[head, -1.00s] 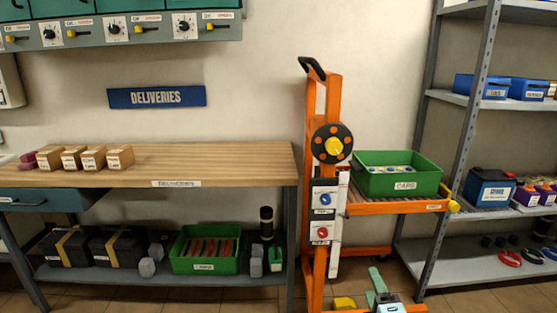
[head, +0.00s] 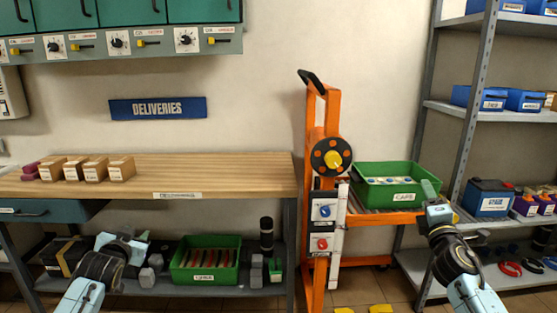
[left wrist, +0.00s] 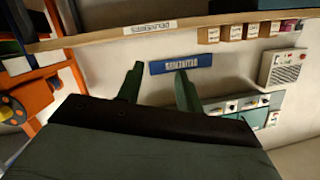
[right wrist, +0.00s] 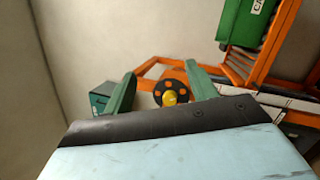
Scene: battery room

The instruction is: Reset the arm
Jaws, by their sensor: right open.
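My left gripper (head: 125,240) is at the lower left in the head view, in front of the shelf under the bench. In the left wrist view its two green fingers (left wrist: 157,68) stand apart with nothing between them. My right gripper (head: 430,190) is raised in front of the right end of the green caps bin (head: 393,194). In the right wrist view its green fingers (right wrist: 162,73) are spread and empty, with the orange lift's black wheel and yellow hub (right wrist: 171,97) seen beyond them.
The orange lift (head: 333,105) carries the caps bin on its platform. The wooden bench (head: 215,170) holds several small boxes (head: 121,168) at its left. A green bin (head: 205,276) stands on the shelf below. A grey rack (head: 468,120) stands at the right.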

